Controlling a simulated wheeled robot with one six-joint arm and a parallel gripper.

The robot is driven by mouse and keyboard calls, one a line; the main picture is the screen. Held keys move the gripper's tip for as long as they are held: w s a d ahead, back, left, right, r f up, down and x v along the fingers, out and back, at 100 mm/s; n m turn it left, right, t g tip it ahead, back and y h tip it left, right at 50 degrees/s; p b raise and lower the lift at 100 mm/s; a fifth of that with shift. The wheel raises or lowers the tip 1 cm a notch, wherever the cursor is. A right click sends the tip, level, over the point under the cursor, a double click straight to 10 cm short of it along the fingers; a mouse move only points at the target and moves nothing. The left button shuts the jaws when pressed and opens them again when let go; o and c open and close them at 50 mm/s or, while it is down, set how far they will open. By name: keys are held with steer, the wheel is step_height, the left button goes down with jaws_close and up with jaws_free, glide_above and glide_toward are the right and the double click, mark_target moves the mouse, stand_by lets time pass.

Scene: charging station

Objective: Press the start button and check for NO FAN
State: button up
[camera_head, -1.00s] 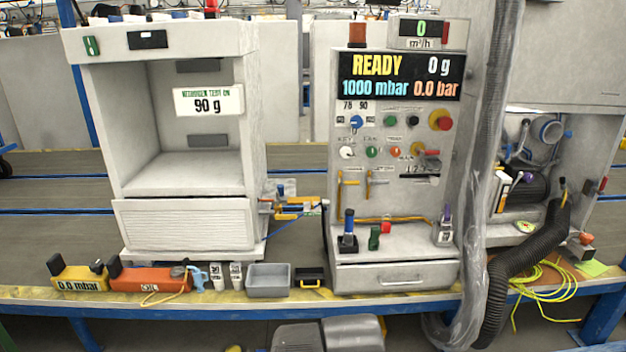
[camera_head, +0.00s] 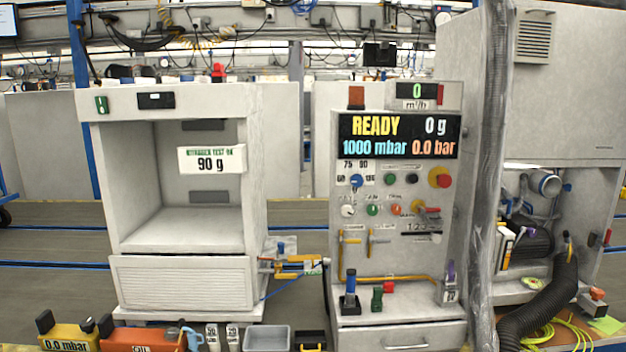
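The charging station panel (camera_head: 382,219) stands right of centre. Its display (camera_head: 399,136) reads READY, 0 g, 1000 mbar, 0.0 bar. No NO FAN text shows on it. A green button (camera_head: 389,179) and a black button (camera_head: 411,179) sit below the display, beside a red and yellow emergency stop (camera_head: 440,178). A lower row has a white knob (camera_head: 348,211), a green button (camera_head: 372,210) and an orange-red button (camera_head: 397,209). The labels are too small to read surely, so I cannot tell which button is start. My gripper is not in view.
A white open cabinet (camera_head: 185,290) with a 90 g sign (camera_head: 211,160) stands left. Yellow (camera_head: 69,337) and orange (camera_head: 144,339) units and a grey bin (camera_head: 267,338) line the front edge. A clear vertical tube (camera_head: 489,200) and black hose (camera_head: 541,308) border the panel's right.

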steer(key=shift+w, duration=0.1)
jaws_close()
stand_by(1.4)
